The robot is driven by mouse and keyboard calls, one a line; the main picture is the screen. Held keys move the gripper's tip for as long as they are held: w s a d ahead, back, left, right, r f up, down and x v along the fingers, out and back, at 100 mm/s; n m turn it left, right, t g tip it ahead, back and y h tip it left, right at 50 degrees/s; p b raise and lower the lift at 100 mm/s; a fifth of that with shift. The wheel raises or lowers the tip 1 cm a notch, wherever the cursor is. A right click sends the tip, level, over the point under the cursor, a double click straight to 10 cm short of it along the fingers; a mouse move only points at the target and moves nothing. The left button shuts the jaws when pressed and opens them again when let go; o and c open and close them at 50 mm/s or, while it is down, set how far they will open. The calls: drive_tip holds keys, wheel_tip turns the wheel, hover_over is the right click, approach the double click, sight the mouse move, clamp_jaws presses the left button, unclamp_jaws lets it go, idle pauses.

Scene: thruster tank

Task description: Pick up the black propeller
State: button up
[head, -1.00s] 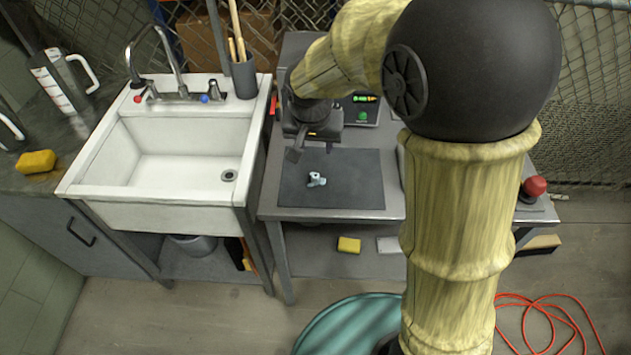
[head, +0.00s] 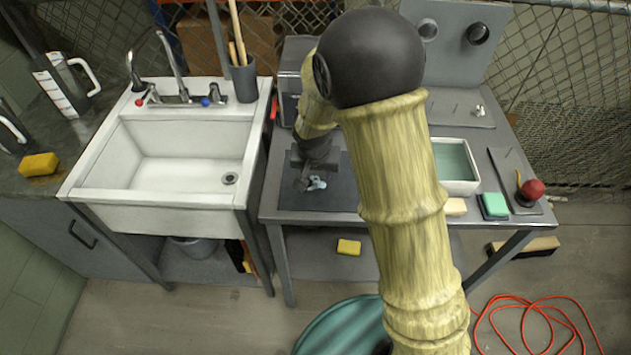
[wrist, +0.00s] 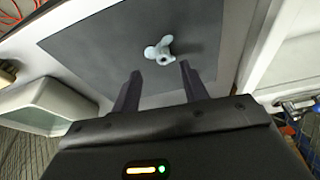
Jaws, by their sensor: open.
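A small pale grey-blue propeller (head: 317,183) lies on the dark mat (head: 340,195) on the metal bench. It also shows in the wrist view (wrist: 160,51), flat on the mat, near and just beyond the tips of my fingers. I see no propeller that looks black. My gripper (head: 303,182) is low over the mat beside the propeller. In the wrist view my gripper (wrist: 158,80) is open, with nothing between its two fingers. The propeller sits nearer the right finger. Whether the fingertips touch the mat I cannot tell.
A white sink (head: 170,150) stands left of the bench. On the bench's right are a white tub of liquid (head: 470,187), a green sponge (head: 494,205) and a red button (head: 532,189). A pegged plate at the back holds a small metallic part (head: 479,111).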

sight(316, 180)
drive_tip(key=shift+f, duration=0.1)
drive_tip(key=shift+w+p+x, duration=0.15)
drive_tip(key=shift+p+x, duration=0.15)
drive_tip(key=shift+x, duration=0.95)
drive_tip(key=shift+w+p+x, duration=0.1)
drive_tip(key=shift+p+x, duration=0.2)
drive_tip(key=shift+x, duration=1)
drive_tip(key=shift+a, duration=0.2)
clamp_jaws()
